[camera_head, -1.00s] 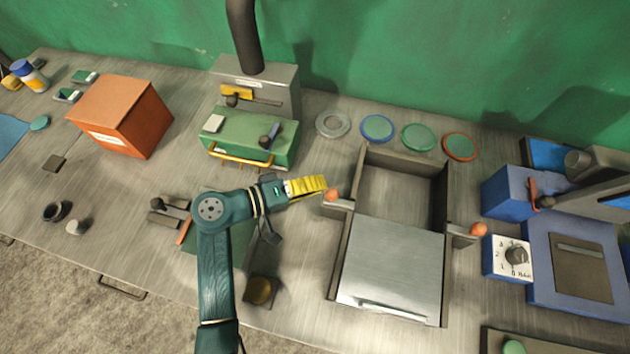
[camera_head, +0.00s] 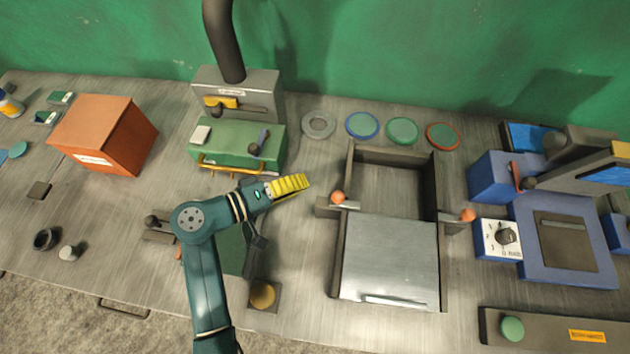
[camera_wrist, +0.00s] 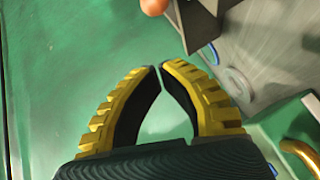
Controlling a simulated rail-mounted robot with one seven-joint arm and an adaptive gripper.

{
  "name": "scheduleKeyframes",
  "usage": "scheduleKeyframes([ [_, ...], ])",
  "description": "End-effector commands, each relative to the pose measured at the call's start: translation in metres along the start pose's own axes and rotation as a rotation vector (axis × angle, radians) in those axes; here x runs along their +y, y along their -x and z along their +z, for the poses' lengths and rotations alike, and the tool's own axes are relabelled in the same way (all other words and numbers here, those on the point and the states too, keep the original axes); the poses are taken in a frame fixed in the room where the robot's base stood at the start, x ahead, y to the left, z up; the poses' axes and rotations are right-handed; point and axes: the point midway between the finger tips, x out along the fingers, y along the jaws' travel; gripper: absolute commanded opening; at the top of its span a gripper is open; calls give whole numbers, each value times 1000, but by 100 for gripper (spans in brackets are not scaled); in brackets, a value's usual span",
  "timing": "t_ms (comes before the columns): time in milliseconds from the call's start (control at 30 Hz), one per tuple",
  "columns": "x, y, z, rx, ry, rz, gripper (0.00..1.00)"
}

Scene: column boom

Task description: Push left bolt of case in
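The case (camera_head: 390,260) is a grey metal box with a plate over its near half and an open far half. Its left bolt has an orange knob (camera_head: 338,197) close against the left wall, with bracket showing on both sides. The right bolt's orange knob (camera_head: 468,215) stands further out from the right wall. My gripper (camera_head: 308,181) is left of the left knob, with a gap between them. In the wrist view its yellow fingers (camera_wrist: 160,67) meet at the tips with nothing between them. The left knob (camera_wrist: 153,6) is cut off at the top there.
A green device with a yellow handle (camera_head: 235,168) stands behind my gripper. Several coloured rings, including a blue one (camera_head: 362,125), lie behind the case. A dial box (camera_head: 498,240) and a blue machine (camera_head: 570,240) are to the right. An orange box (camera_head: 105,135) is at the left.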

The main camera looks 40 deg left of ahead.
Motion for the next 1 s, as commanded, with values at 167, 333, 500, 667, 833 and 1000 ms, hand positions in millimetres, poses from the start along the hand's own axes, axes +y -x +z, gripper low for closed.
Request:
scheduleKeyframes([
  [167, -1, 44, 0, 4, 4, -3, 0],
  [333, -1, 70, 1, 0, 4, -2, 0],
  [500, -1, 78, 2, -3, 3, -1, 0],
  [667, -1, 77, 2, -3, 2, -1, 0],
  [833, -1, 77, 2, -3, 3, -1, 0],
  [1000, -1, 77, 2, -2, 3, -1, 0],
])
